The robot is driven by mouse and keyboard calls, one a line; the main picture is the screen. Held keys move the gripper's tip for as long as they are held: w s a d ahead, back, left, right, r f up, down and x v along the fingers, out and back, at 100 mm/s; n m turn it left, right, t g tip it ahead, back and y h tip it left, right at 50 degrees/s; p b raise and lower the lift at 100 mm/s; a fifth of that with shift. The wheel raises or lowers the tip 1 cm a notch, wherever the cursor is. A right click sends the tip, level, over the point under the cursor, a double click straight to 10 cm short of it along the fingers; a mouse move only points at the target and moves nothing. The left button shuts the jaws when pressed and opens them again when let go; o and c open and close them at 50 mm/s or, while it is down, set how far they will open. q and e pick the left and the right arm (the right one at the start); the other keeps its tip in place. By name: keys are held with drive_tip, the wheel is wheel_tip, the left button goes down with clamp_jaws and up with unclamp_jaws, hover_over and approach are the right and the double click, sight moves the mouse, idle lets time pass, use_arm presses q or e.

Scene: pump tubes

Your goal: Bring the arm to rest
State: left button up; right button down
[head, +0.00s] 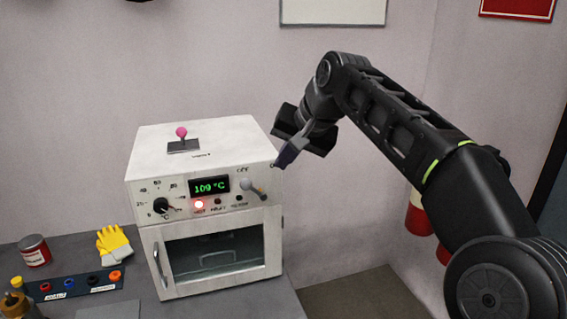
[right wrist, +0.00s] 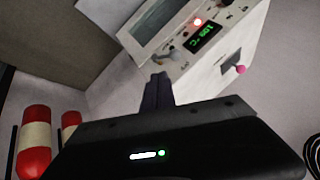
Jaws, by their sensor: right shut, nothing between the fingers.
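My right arm comes in from the right in the head view. Its right gripper (head: 281,163) is shut and empty, in the air by the upper right front edge of the white oven. In the right wrist view the closed fingers (right wrist: 158,82) point toward the oven's front panel, and I cannot tell how near they are to it. The oven (head: 215,140) stands on the grey bench, with its glass door closed. Its display (head: 209,186) reads 109 °C and a red lamp (head: 199,205) is lit. My left gripper is not in view.
A pink-knobbed lever (head: 182,133) stands on the oven's top. A lever with a grey ball (head: 246,184) is on its front panel. Left on the bench are yellow gloves (head: 113,243), a red tin (head: 34,251) and a dark rack (head: 80,285). Red cylinders (head: 418,214) stand by the right wall.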

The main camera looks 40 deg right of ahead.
idle(0.4)
drive_tip(key=w+a+f+n+g+y, duration=0.1)
drive_tip(key=w+a+f, duration=0.25)
drive_tip(key=f, duration=0.55)
drive_tip(key=w+a+f+n, duration=0.15)
drive_tip(key=a+f, duration=0.25)
drive_tip(key=f, duration=0.5)
drive_tip(key=w+a+f+n+g+y, duration=0.1)
drive_tip(key=w+a+f, duration=0.25)
drive_tip(key=f, duration=0.55)
drive_tip(key=s+a+f+n+g+y, duration=0.1)
drive_tip(key=s+a+f, duration=0.3)
drive_tip(key=f, duration=0.5)
drive_tip(key=s+a+f+g, duration=0.1)
drive_tip(key=s+a+f, duration=0.1)
drive_tip(key=a+f, duration=0.5)
drive_tip(key=s+a+f+n+g, duration=0.1)
drive_tip(key=s+a+f, duration=0.2)
drive_tip(key=s+f, duration=0.3)
drive_tip(key=s+a+f+g, duration=0.1)
drive_tip(key=s+a+f, duration=0.3)
drive_tip(key=s, duration=0.7)
drive_tip(key=s+a+f+n+y, duration=0.1)
drive_tip(key=s+a+f, duration=0.3)
drive_tip(key=s+f, duration=0.4)
drive_tip(key=shift+s+n+g, duration=0.35)
drive_tip(key=shift+s+g, duration=0.05)
